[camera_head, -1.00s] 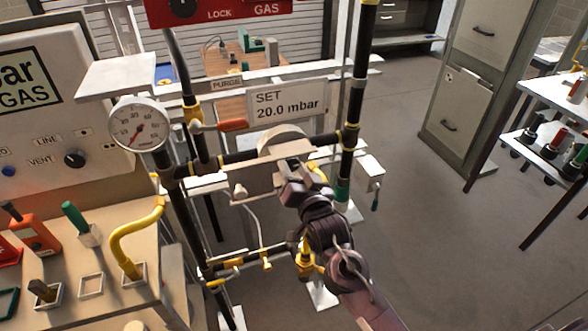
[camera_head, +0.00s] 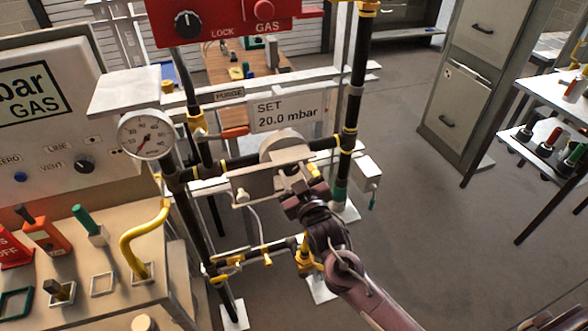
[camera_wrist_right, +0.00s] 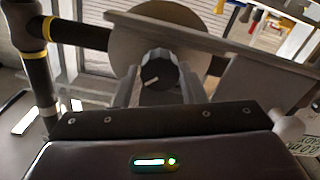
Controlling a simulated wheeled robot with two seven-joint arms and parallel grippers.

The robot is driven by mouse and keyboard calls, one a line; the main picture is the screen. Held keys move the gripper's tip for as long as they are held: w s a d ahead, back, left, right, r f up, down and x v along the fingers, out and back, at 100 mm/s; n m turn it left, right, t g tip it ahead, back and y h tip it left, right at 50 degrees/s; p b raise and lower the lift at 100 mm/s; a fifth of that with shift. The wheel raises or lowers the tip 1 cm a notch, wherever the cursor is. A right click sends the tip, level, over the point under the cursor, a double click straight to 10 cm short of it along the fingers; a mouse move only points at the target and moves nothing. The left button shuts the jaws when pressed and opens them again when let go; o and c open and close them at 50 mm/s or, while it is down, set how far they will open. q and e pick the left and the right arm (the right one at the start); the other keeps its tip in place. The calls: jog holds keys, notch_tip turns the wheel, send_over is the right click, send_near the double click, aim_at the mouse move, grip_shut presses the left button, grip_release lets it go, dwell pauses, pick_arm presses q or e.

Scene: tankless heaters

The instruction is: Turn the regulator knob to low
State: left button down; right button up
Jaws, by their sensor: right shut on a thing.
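The regulator (camera_head: 287,143) is a pale round body on the black gas pipe, below a "SET 20.0 mbar" sign (camera_head: 287,110). In the right wrist view its disc (camera_wrist_right: 195,25) stands behind a black ribbed knob (camera_wrist_right: 158,68) with a white pointer line. The pointer slants slightly from left to right. My right gripper (camera_wrist_right: 160,88) has one finger on each side of the knob and is shut on it. In the head view my right gripper (camera_head: 291,178) reaches the regulator from below, and the knob is mostly hidden. My left gripper is not in view.
A round pressure gauge (camera_head: 146,135) stands on the pipe at left, its needle toward lower left. A grey bar (camera_wrist_right: 225,60) crosses close above the gripper. A yellow curved handle (camera_head: 135,240) stands on the bench at left.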

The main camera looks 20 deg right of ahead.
jog(key=n+p, duration=0.2)
jog(key=n, duration=0.2)
jog(key=shift+r+n, duration=0.15)
jog(key=shift+n, duration=0.15)
jog(key=shift+n+p, duration=0.7)
jog(key=shift+n, duration=1.2)
